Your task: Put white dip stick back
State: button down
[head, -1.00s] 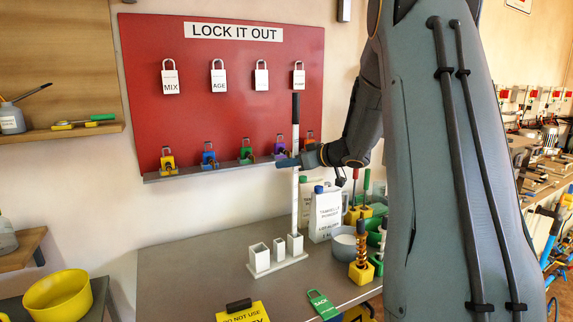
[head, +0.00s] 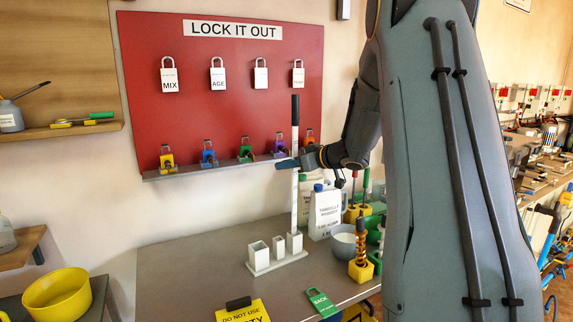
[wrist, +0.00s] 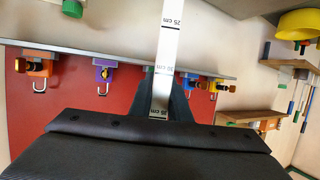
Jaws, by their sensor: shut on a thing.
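The white dip stick (head: 294,192) is upright, with a black handle at its top. My gripper (head: 290,164) is shut on it partway up, below the handle. In the wrist view the stick (wrist: 169,50) shows centimetre marks and runs between the fingers of my gripper (wrist: 160,103). A white holder (head: 262,268) with several square sockets stands on the grey table. The stick's lower end is at or just behind the rightmost socket (head: 294,242); I cannot tell whether it is inside.
A white jug (head: 324,213) with a blue cap stands close to the right of the stick. A grey bowl (head: 343,243) and yellow-based tools (head: 361,268) are further right. The red lockout board (head: 225,90) is behind. The table's left part is clear.

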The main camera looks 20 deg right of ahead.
jog(key=c, duration=1.6)
grip_release()
jog(key=b+v, duration=0.1)
jog(key=v, duration=0.6)
jog(key=shift+s+d+r, duration=0.1)
jog(key=shift+s+d, duration=0.1)
jog(key=shift+s, duration=0.15)
jog(key=shift+s, duration=0.1)
